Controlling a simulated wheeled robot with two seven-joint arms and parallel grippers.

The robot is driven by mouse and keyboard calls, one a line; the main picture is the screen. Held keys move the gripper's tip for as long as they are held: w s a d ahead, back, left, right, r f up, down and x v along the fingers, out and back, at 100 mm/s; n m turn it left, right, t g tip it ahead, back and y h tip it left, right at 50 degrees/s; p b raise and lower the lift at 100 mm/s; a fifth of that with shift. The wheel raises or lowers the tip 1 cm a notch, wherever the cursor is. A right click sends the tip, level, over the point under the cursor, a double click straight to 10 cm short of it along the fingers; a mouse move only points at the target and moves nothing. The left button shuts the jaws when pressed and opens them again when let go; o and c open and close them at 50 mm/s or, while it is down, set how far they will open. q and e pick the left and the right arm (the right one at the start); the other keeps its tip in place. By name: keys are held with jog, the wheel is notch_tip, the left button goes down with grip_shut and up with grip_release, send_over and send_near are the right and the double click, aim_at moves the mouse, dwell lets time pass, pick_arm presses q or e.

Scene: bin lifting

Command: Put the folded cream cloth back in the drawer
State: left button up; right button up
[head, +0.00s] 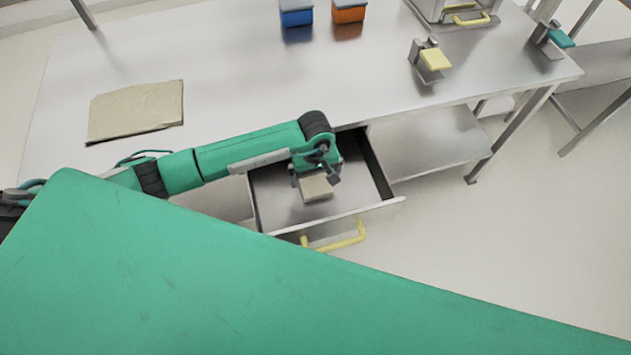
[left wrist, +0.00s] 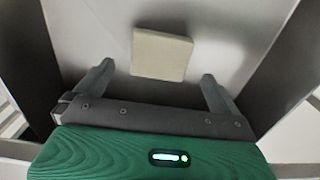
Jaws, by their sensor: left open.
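The folded cream cloth (head: 316,187) lies on the floor of the open drawer (head: 377,213). In the left wrist view the cloth (left wrist: 161,54) is a small square pad on the drawer's metal floor. My left gripper (head: 316,178) is over the drawer, just above the cloth. In the left wrist view its two fingers (left wrist: 155,80) are spread wide, with the cloth lying just beyond the tips and not between them. The gripper hides part of the cloth in the head view. My right gripper is not in view.
The drawer has a yellow handle (head: 345,238) and hangs out under a steel table (head: 250,80). A larger flat beige cloth (head: 137,109) lies on the tabletop at left. Blue (head: 296,14) and orange (head: 348,13) bins stand at the back. A lower shelf (head: 425,145) is right of the drawer.

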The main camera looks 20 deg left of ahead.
aim_at(315, 186)
pick_arm(q)
notch_tip(315, 186, up, 8)
jog(key=b, duration=0.1)
jog(key=shift+f, duration=0.25)
dwell(0.4)
